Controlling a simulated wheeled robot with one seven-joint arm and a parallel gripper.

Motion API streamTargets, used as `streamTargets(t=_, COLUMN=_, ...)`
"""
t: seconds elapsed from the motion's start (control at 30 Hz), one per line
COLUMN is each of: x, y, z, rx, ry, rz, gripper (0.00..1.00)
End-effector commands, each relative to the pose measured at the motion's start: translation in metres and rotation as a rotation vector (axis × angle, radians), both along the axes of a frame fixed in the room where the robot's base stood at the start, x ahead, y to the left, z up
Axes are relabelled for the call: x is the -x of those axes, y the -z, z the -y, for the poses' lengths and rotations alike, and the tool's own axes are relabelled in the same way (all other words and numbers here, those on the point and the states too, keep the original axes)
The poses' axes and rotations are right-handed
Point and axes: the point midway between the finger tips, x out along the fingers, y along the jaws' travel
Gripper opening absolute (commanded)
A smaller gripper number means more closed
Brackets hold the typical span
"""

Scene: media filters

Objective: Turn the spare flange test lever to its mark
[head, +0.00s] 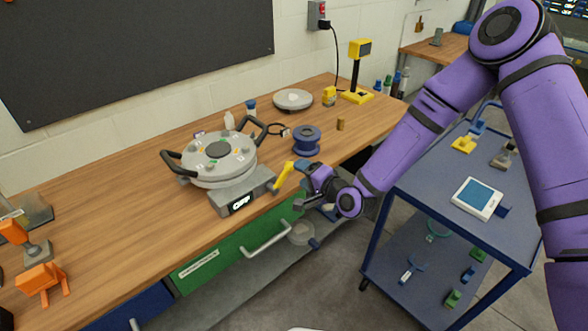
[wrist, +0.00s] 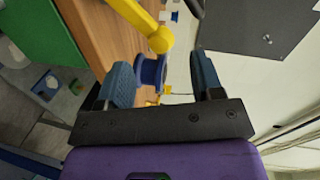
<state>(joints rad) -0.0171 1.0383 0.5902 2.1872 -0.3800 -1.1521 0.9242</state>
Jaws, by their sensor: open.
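A yellow lever (head: 283,178) stands at the right end of a grey block (head: 238,194) on the bench's front edge. The block has a dark label with white lettering. In the wrist view the yellow lever (wrist: 138,18) comes in from the top and ends in a round yellow part ahead of my fingers. My gripper (head: 301,184) is just right of the lever, open and empty. Its two blue-grey fingers (wrist: 162,62) are spread, with the round part seen beyond the gap between them. I cannot tell whether they touch it. The mark cannot be made out.
A round grey filter housing (head: 218,160) with black handles stands behind the block. A blue spool (head: 306,141) and a grey disc (head: 293,99) stand farther right. A green drawer (head: 215,262) with a handle is below the bench edge. A blue cart (head: 430,195) stands right.

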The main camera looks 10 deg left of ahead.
Motion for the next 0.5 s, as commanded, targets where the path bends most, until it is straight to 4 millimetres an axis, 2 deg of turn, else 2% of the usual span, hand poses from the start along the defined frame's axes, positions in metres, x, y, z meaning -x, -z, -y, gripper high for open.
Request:
streamTargets(t=0.2, x=0.02, y=-0.006, z=0.023, rx=0.0, ry=0.0, rz=0.0, gripper=0.6)
streamTargets(t=0.5, x=0.026, y=-0.008, z=0.03, rx=-0.001, ry=0.0, rz=0.001, gripper=0.6)
